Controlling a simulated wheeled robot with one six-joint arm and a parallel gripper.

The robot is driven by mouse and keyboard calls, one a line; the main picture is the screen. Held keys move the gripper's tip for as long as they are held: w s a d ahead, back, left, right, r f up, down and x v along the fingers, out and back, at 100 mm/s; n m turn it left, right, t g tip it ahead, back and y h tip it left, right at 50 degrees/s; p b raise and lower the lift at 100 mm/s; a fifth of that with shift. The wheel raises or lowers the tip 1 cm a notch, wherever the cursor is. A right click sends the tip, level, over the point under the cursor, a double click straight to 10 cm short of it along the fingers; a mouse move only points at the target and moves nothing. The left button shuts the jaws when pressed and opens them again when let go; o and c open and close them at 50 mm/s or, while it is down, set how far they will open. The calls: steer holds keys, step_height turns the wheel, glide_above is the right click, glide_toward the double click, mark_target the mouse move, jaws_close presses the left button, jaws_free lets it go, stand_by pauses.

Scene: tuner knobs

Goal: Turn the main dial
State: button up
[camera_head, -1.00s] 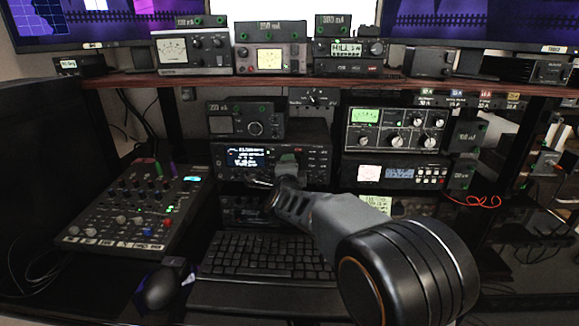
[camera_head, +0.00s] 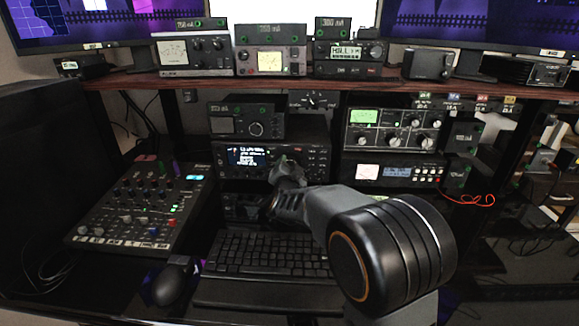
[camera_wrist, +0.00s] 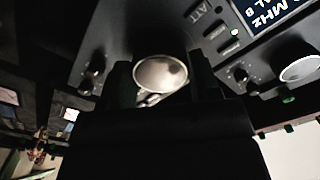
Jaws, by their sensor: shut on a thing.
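The main dial (camera_wrist: 160,73) is a round silver-faced knob on the front of a black radio. The radio (camera_head: 241,157) stands on the desk below the shelf, with a lit display on its left part. My gripper (camera_wrist: 162,78) has one finger on each side of the dial in the wrist view and is shut on it. In the head view my gripper (camera_head: 287,165) is at the radio's front, right of the display, and covers the dial. The wrist view shows the radio upside down, with small knobs and buttons around the dial.
A keyboard (camera_head: 268,256) lies below my arm, with a mouse (camera_head: 169,284) to its left. A mixer (camera_head: 140,205) stands at the left. Another radio with several knobs (camera_head: 395,130) is at the right, under the shelf (camera_head: 200,83).

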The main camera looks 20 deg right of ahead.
steer(key=shift+n, duration=0.3)
steer(key=o, duration=0.9)
steer(key=shift+p+v, duration=0.6)
steer(key=shift+v, duration=3.2)
